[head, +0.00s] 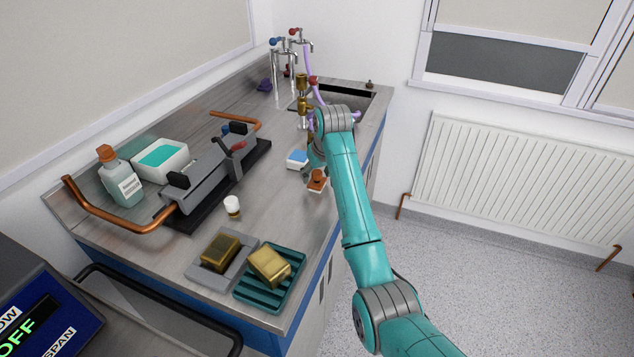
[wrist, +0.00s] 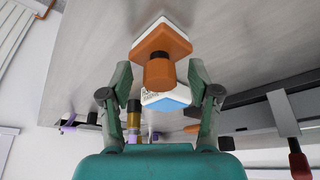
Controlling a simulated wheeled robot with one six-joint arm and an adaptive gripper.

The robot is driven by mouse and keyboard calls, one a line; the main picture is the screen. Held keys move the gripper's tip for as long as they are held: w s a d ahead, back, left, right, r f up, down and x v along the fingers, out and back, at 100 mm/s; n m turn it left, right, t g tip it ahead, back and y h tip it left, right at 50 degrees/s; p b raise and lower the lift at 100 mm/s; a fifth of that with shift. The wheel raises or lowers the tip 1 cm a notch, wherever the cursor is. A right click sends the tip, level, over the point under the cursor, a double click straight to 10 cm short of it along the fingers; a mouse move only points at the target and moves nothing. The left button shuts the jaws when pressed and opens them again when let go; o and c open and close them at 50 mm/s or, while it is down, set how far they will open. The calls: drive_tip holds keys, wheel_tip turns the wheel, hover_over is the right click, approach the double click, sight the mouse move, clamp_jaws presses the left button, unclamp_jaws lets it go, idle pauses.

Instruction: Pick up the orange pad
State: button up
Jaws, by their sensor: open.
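The orange pad (head: 317,183) lies on the steel worktop, near its right edge. In the wrist view the orange pad (wrist: 160,42) shows a white underside layer and a round brown-orange knob (wrist: 159,73). My gripper (wrist: 160,78) is open and empty, with one finger on each side of the knob in the picture. I cannot tell whether the fingers are level with the knob. In the head view my gripper (head: 316,155) is partly hidden by my arm, just above and behind the orange pad.
A blue-and-white pad (head: 297,159) lies close to the orange pad, and the brass fitting (head: 303,106) and sink (head: 348,95) are behind. The long burner fixture (head: 215,175) and white-capped vial (head: 232,206) are to the left.

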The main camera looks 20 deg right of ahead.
sight(316, 171)
clamp_jaws()
wheel_tip(316, 171, up, 10)
drive_tip(key=shift+r, duration=0.1)
idle(0.5)
drive_tip(key=c, duration=0.8)
unclamp_jaws()
drive_tip(key=c, duration=0.3)
drive_tip(key=shift+w, duration=0.1)
drive_tip(key=shift+c, duration=0.2)
